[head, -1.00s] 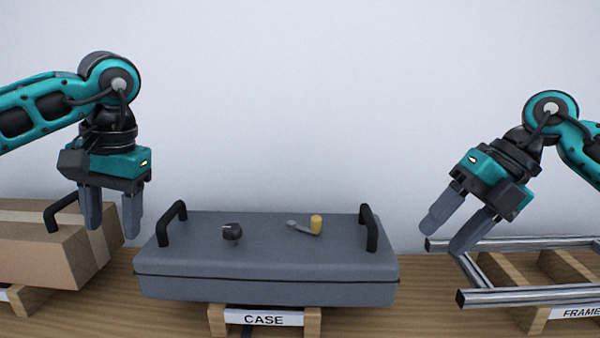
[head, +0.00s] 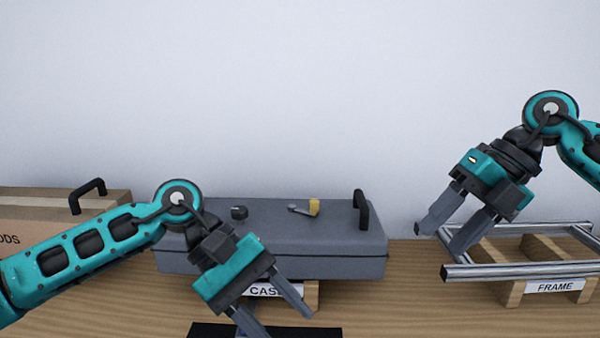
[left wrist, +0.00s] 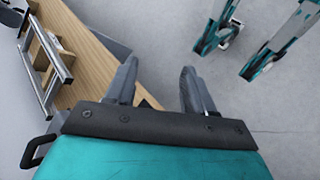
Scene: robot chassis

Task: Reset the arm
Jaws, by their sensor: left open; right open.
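My left gripper (head: 277,320) is low in the head view, in front of the grey case (head: 330,262). It points down and to the right, with its fingers apart and nothing between them. In the left wrist view its fingers (left wrist: 158,85) are spread, with grey floor and the table edge beyond them. My right gripper (head: 437,243) is at the right, tilted down to the left near the metal frame (head: 500,271). Its fingers are apart and empty. I cannot tell whether they touch the frame.
On the case lie a black knob-like part (head: 239,212) and a small part with a yellow end (head: 314,207). A cardboard box (head: 30,212) with a black handle is at the left. A black flat object (head: 210,330) is at the front edge. Wooden table (head: 410,270) shows between case and frame.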

